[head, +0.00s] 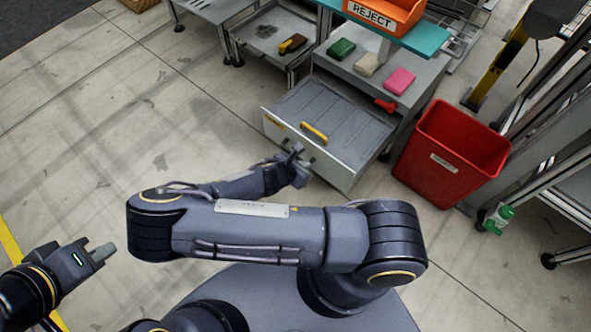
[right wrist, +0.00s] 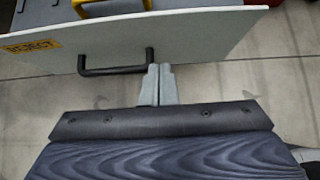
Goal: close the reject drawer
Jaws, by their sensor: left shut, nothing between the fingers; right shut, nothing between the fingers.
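The reject drawer (head: 330,168) is pulled out from the grey cabinet, its ribbed grey floor showing. In the right wrist view its pale front (right wrist: 205,38) carries a yellow REJECT label (right wrist: 30,48) and a black bar handle (right wrist: 115,69). My right gripper (head: 299,152) is at the drawer front. In the right wrist view its fingers (right wrist: 158,72) are shut and empty, with the tips beside the right end of the handle; whether they touch the front I cannot tell. My left gripper (head: 106,251) is shut and empty at the lower left, far from the drawer.
A yellow bar-shaped item (head: 314,133) lies in the drawer. Green (head: 341,49), beige (head: 366,64) and pink (head: 400,80) blocks sit on the cabinet top, below an orange REJECT bin (head: 385,14). A red bin (head: 450,155) stands right of the drawer. Floor to the left is clear.

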